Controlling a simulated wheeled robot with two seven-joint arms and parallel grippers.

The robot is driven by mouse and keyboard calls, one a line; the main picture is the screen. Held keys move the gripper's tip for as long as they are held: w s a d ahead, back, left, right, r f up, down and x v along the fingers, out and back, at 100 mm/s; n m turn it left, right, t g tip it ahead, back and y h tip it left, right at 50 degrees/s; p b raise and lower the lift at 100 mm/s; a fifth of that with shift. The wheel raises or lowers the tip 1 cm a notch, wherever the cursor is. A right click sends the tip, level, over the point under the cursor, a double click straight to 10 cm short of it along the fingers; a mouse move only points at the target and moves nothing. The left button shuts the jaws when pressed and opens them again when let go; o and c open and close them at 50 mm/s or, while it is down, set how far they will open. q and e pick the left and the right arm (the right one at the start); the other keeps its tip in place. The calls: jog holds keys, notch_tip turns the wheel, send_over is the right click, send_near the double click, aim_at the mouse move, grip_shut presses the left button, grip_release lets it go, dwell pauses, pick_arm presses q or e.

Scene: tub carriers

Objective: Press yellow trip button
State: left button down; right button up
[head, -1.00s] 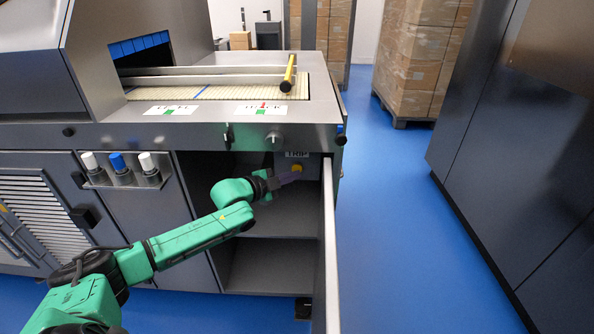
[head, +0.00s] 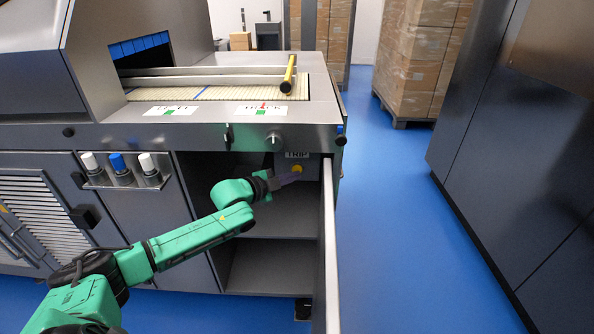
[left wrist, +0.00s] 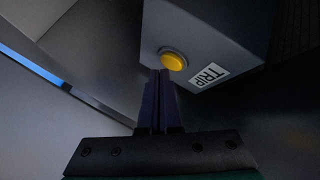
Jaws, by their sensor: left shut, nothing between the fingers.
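The yellow trip button (head: 297,169) sits on a grey box under a TRIP label (head: 297,155), inside the open cabinet of the machine. It also shows in the left wrist view (left wrist: 173,60), with the label (left wrist: 208,75) beside it. My left gripper (head: 296,177) is shut and empty, inside the cabinet. In the left wrist view its purple fingertips (left wrist: 159,73) are together just below the button's lower edge. I cannot tell whether they touch it. My right gripper is not in view.
The open cabinet door (head: 328,245) stands right of my left arm. A shelf (head: 275,223) lies below the button. A yellow-and-black rod (head: 288,75) lies on the conveyor above. Stacked boxes (head: 415,60) stand at the back, with clear blue floor (head: 390,200) on the right.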

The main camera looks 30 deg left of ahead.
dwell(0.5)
pick_arm(q)
jog(key=shift+w+a+b, duration=0.2)
jog(key=shift+w+b, duration=0.1)
jog(key=shift+w, duration=0.15)
jog(key=shift+s+d+p, duration=0.2)
jog(key=shift+s+p, duration=0.25)
jog(key=shift+p, duration=0.1)
